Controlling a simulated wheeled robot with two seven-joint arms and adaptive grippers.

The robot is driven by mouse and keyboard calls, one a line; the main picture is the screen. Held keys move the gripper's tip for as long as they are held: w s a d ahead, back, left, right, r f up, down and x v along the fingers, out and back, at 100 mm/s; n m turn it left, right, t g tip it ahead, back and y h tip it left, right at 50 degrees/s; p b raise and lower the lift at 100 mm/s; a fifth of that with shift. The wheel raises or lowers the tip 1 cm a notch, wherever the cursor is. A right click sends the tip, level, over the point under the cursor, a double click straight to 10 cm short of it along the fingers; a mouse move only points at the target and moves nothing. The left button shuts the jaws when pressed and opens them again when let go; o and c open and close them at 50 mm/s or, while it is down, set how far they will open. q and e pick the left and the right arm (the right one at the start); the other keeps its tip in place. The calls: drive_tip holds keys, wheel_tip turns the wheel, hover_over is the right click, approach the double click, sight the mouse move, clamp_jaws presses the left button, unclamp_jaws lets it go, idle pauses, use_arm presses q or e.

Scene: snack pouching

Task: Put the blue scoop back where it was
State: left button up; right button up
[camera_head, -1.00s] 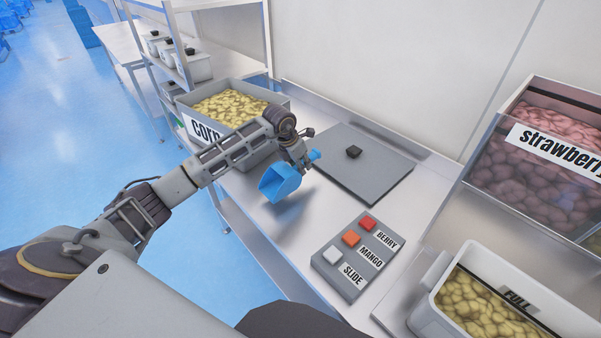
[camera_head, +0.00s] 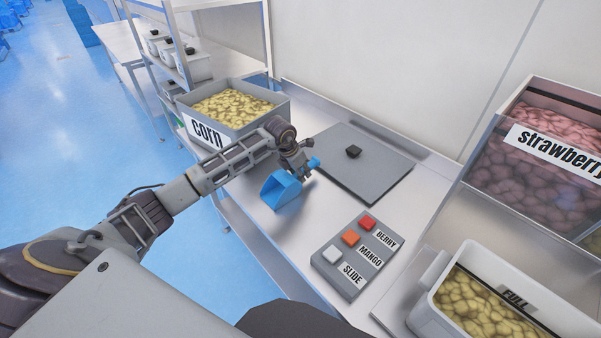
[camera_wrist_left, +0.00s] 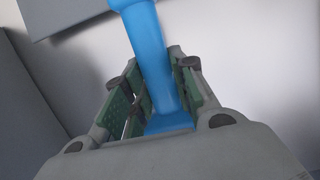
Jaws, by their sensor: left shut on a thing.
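The blue scoop (camera_head: 281,190) is at the front part of the metal counter, between the corn bin and the button panel. Its open mouth faces the lower left. My left gripper (camera_head: 303,170) is shut on the scoop's handle. The left wrist view shows the blue handle (camera_wrist_left: 150,60) between the two green-padded fingers (camera_wrist_left: 158,95). The scoop is low over the counter; I cannot tell whether it touches the surface. My right gripper is not seen.
The corn bin (camera_head: 262,123) stands behind and left of the scoop. A dark grey plate (camera_head: 370,173) with a small black knob lies to the right. The button panel (camera_head: 349,281) is nearer. The strawberry bin (camera_head: 478,178) and a white tub (camera_head: 437,312) stand at right.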

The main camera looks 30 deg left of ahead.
use_arm(q)
drive_tip(key=o, duration=1)
drive_tip(key=shift+r, duration=0.15)
drive_tip(key=b+v, duration=0.1)
drive_tip(key=v, duration=1.1)
